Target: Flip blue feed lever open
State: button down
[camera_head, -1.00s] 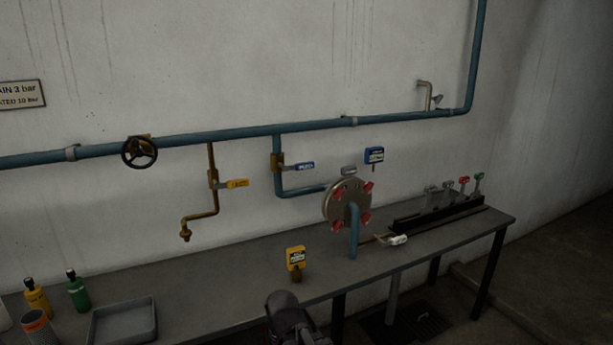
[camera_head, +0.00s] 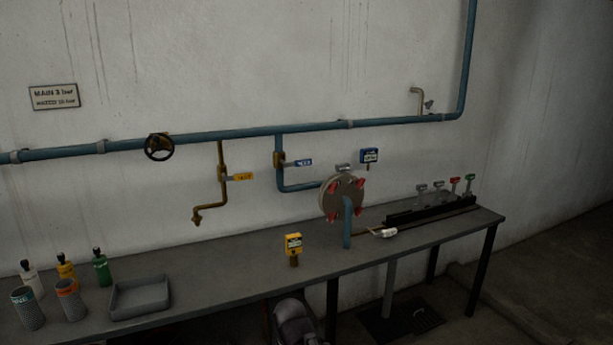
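The blue feed lever (camera_head: 303,162) sticks out to the right from a brass valve (camera_head: 279,160) on the blue branch pipe (camera_head: 282,179). It lies roughly level, across the vertical pipe. The branch drops from the main blue pipe and bends right toward a round flange (camera_head: 341,199) with red clamps. A dark rounded part, likely of my arm, shows at the bottom edge, below the table front and well away from the lever. My gripper fingers cannot be made out.
A yellow lever (camera_head: 243,177) on a brass pipe is left of the blue one. A black handwheel (camera_head: 159,147) sits on the main pipe. The table (camera_head: 232,274) holds a yellow tagged block (camera_head: 293,246), a grey tray (camera_head: 140,297), bottles and cups at left, and a rack (camera_head: 432,211) at right.

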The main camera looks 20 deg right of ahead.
aim_at(300, 163)
jog(key=z, duration=0.3)
jog(key=i, duration=1.1)
jog(key=u, duration=0.35)
